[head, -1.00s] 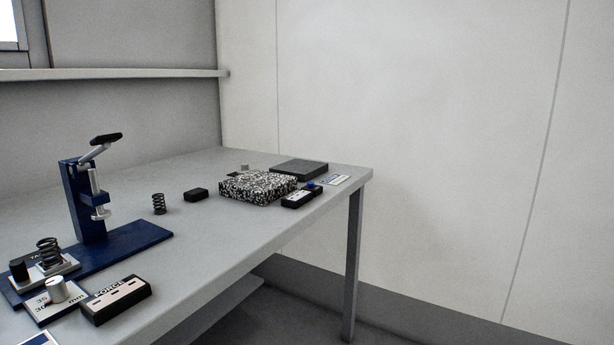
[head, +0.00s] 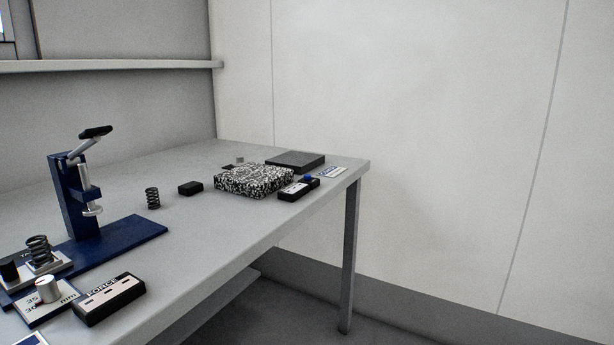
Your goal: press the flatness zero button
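A small black box with a blue button (head: 308,179) on top and a pale label (head: 293,189) lies near the front edge at the far right end of the table. It sits just right of a speckled black-and-white block (head: 253,181). A white card with a blue strip (head: 332,172) lies beside it; its print is too small to read. Nothing touches the button. Neither of my grippers is in view.
The grey table (head: 230,228) also holds a blue lever press (head: 85,200), a FORCE box (head: 108,298), springs (head: 152,198), a small black block (head: 190,188) and a dark flat plate (head: 295,161). A shelf (head: 110,66) runs above. Floor at right is clear.

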